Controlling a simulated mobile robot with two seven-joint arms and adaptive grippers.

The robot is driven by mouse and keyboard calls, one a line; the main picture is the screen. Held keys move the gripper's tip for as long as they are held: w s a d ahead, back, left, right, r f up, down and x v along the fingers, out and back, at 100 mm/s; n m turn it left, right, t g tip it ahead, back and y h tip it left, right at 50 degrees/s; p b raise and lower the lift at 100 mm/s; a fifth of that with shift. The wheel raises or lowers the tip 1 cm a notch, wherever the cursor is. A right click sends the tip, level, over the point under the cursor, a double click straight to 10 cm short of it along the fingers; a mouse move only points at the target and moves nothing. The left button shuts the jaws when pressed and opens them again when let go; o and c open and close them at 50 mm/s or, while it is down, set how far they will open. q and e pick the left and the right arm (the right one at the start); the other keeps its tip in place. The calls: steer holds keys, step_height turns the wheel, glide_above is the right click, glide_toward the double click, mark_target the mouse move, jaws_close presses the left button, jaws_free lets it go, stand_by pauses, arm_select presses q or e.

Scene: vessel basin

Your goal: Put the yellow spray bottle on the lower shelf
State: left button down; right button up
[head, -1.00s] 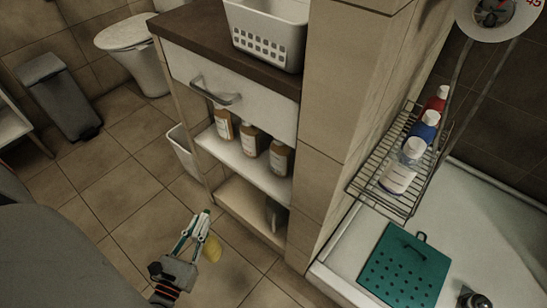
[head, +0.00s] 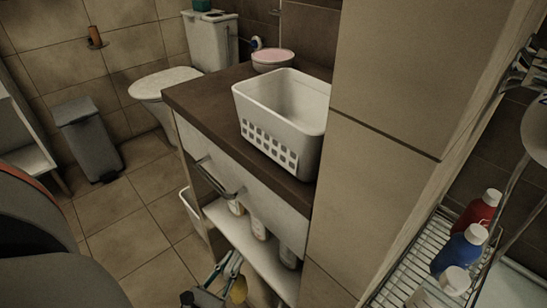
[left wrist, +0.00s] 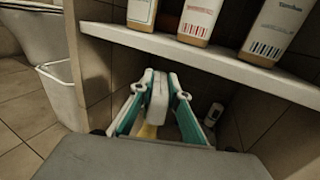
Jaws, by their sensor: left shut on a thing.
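My left gripper (head: 232,264) is shut on the yellow spray bottle (head: 239,289), low at the front of the cabinet. In the left wrist view the gripper's fingers (left wrist: 156,97) are closed around the bottle's white top (left wrist: 157,98), with a bit of its yellow body (left wrist: 148,131) below. The bottle is at the opening of the lower compartment, beneath the middle shelf (left wrist: 190,52). The lower shelf's surface is mostly hidden by my gripper, and I cannot tell whether the bottle touches it. My right gripper is not in view.
Several brown-and-white bottles (left wrist: 200,18) stand on the middle shelf above. A small white-labelled item (left wrist: 213,115) is inside the lower compartment, to the right. A white bin (left wrist: 62,90) stands left of the cabinet. A white basket (head: 283,125) is on top.

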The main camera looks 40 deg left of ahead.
arm_select(q)
steer(key=w+d+b, duration=0.1)
steer(key=w, duration=1.3)
step_height(320, 180, down, 7)
steer(key=b, duration=0.3)
steer(key=shift+w+b, duration=0.3)
steer(key=shift+b, duration=0.05)
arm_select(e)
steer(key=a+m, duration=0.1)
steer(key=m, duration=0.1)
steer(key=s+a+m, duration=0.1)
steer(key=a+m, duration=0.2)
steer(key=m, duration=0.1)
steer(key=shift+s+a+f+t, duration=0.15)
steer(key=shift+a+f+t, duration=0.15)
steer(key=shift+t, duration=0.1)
arm_select(q)
steer(key=c, duration=1.9)
jaws_free()
steer(key=shift+f, duration=0.1)
